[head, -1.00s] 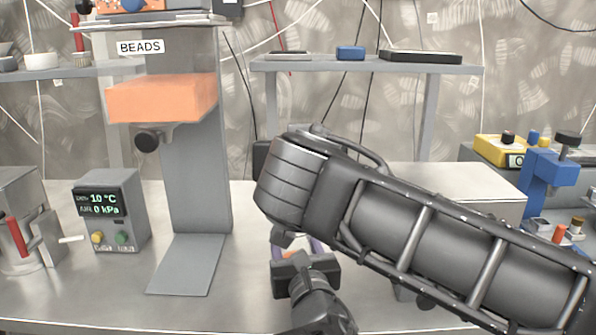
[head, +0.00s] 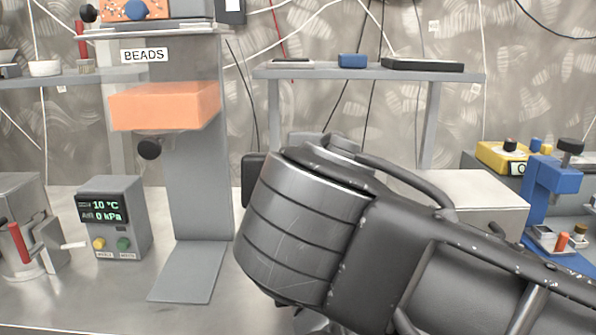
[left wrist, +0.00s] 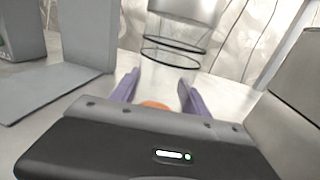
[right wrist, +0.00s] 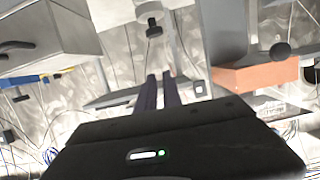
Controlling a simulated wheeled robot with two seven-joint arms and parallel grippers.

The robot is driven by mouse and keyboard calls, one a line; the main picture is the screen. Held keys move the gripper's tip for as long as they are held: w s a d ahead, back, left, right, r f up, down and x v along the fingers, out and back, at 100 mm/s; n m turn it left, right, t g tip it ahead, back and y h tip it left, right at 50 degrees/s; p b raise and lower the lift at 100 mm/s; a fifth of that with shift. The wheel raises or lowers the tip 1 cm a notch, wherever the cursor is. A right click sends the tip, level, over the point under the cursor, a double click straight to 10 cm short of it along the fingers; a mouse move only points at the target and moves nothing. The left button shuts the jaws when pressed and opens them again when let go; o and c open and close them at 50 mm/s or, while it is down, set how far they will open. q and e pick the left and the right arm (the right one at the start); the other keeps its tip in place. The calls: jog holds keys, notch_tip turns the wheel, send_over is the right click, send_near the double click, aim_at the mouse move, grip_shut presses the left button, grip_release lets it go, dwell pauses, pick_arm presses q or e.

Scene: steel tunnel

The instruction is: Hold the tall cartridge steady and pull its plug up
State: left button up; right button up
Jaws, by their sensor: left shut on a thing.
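In the left wrist view my left gripper (left wrist: 157,92) has its purple fingers around a small orange rounded piece (left wrist: 154,104), likely part of the tall cartridge. Most of that piece is hidden by the gripper body. In the head view my large right arm covers this spot, and neither gripper's fingers show there. In the right wrist view, which is upside down, my right gripper (right wrist: 158,82) shows two dark fingers with a narrow gap and nothing visible between them. I cannot make out the plug.
The BEADS stand (head: 197,150) with its orange hopper (head: 165,106) is left of my right arm. The display box (head: 114,218) stands further left. A pale box (head: 470,195) lies behind my arm, and a blue press (head: 550,180) is at right. A shelf (head: 300,74) crosses the back.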

jog(key=shift+o, duration=0.8)
jog(key=shift+w, duration=0.35)
jog(key=o, duration=0.6)
jog(key=w+d+n+t+y, duration=0.1)
jog(key=w+n+y, duration=0.1)
jog(key=w, duration=0.3)
jog(key=shift+w+d+f+y, duration=0.2)
jog(key=shift+w+f+y, duration=0.2)
jog(key=shift+y, duration=0.1)
jog(key=shift+o, duration=0.8)
jog(key=w+f+n+y, duration=0.1)
jog(key=w+d+f+n+y, duration=0.1)
jog(key=shift+w+d+y, duration=0.2)
jog(key=shift+y, duration=0.1)
jog(key=s+d+f+n+g+y, duration=0.3)
jog(key=f+n+y, duration=0.2)
jog(key=f+y, duration=0.1)
jog(key=shift+s+f+y, duration=0.2)
jog(key=shift+s+y, duration=0.15)
jog(key=shift+y, duration=0.15)
jog(key=shift+w, duration=0.1)
jog(key=x, duration=1.2)
jog(key=shift+f, duration=0.15)
jog(key=shift+c, duration=0.2)
